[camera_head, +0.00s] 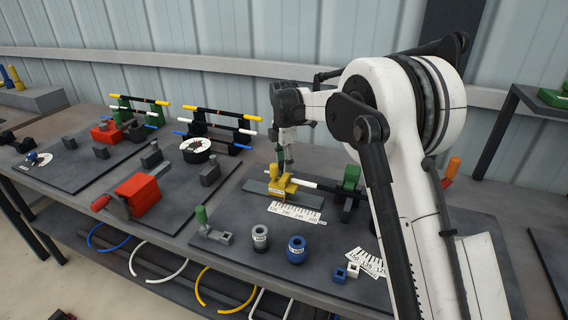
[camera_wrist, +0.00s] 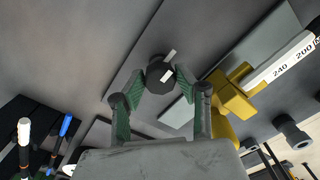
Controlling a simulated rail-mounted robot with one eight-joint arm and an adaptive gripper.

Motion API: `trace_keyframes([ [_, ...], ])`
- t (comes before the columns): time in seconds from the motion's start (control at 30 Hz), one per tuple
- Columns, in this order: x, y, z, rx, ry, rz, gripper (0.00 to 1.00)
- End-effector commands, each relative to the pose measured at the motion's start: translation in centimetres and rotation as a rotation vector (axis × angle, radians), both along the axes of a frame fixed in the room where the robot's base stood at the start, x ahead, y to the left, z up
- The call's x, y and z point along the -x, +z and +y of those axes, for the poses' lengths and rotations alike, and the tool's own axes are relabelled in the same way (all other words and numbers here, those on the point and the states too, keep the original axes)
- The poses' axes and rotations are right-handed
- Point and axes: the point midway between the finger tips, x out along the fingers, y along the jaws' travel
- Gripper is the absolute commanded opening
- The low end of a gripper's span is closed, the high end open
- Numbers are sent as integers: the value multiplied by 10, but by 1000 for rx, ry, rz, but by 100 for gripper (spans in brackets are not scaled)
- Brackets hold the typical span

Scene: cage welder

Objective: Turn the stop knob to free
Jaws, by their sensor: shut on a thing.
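The stop knob (camera_wrist: 158,70) is a dark round knob with a white pointer line in the wrist view. A second short white mark shows just below it. My gripper (camera_wrist: 160,82) has its green-padded fingers closed on the knob from both sides. In the head view my gripper (camera_head: 285,160) points down just above the yellow stop block (camera_head: 279,184), and the knob is hidden there. The yellow block also shows right of the knob in the wrist view (camera_wrist: 234,96). I cannot tell which setting the pointer marks.
A white rod with numbers (camera_wrist: 283,66) runs through the yellow block. A green-topped post (camera_head: 350,180) stands right of it. A white scale (camera_head: 296,212) lies in front. A grey collar (camera_head: 260,237) and a blue collar (camera_head: 296,249) stand nearer. A red box (camera_head: 138,194) is left.

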Motion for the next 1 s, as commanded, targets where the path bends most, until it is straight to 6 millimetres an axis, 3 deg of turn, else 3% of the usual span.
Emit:
trace_keyframes([
  [0.2, 0, 1, 0, 0, 0, -1, 5],
  [0.23, -1, 1, 0, 0, 0, -1, 36],
  [0.33, 0, 0, 0, 0, 0, -1, 49],
  [0.7, 0, 6, 0, 0, -1, 0, 50],
  [1.0, 0, 56, 0, 0, -1, 0, 50],
])
